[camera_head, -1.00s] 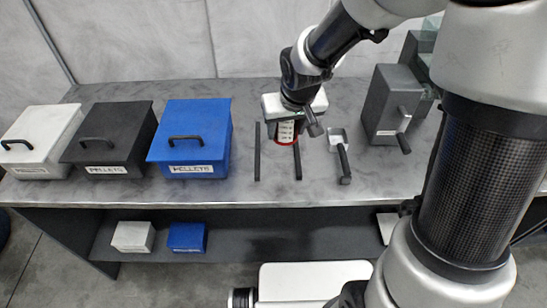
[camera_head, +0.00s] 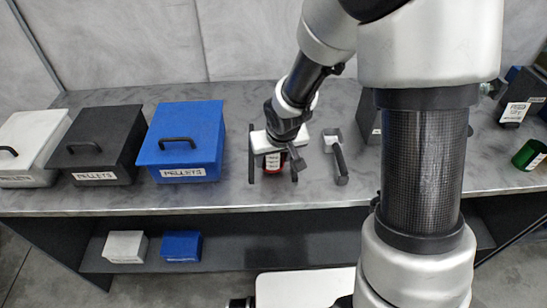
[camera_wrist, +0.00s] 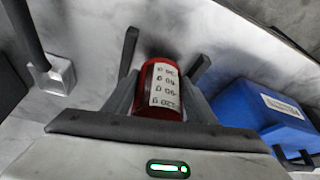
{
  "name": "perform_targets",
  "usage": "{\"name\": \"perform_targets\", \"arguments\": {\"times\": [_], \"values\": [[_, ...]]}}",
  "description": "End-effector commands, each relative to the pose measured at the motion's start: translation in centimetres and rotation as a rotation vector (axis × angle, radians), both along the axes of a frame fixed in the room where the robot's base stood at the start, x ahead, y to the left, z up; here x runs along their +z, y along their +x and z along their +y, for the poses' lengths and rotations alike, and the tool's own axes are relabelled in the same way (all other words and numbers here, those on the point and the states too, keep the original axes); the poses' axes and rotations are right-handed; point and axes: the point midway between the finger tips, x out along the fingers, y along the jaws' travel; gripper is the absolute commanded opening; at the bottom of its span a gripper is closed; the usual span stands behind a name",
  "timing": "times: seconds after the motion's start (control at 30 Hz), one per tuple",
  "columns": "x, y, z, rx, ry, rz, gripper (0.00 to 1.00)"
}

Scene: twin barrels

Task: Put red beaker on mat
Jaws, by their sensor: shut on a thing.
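The red beaker (camera_head: 273,163) has a white label with markings and is held in my gripper (camera_head: 275,160), over the middle of the bench. In the wrist view the red beaker (camera_wrist: 160,90) sits between the two grey fingers of my gripper (camera_wrist: 160,100), which are shut on it. Two dark strips (camera_head: 251,155) flank it; one shows at its left, the other is partly hidden by my gripper. I cannot tell whether the beaker touches the bench. I cannot make out a mat for certain.
A blue pellet box (camera_head: 185,142), a black box (camera_head: 98,145) and a white box (camera_head: 30,145) stand at left. Part of the bench is hidden by my arm.

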Motion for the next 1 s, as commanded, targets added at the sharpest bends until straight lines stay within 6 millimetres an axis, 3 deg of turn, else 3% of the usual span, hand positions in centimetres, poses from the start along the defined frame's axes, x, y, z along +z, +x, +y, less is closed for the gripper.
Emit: {"name": "perform_targets", "arguments": {"times": [0.57, 0.6, 0.67, 1.0], "values": [[-1.1, 0.0, 0.0, 0.000, 0.000, 0.000, 0.28], [-1.2, 0.0, 0.0, 0.000, 0.000, 0.000, 0.58], [-1.2, 0.0, 0.0, 0.000, 0.000, 0.000, 0.68], [-0.2, 0.0, 0.0, -0.001, 0.000, 0.000, 0.70]]}}
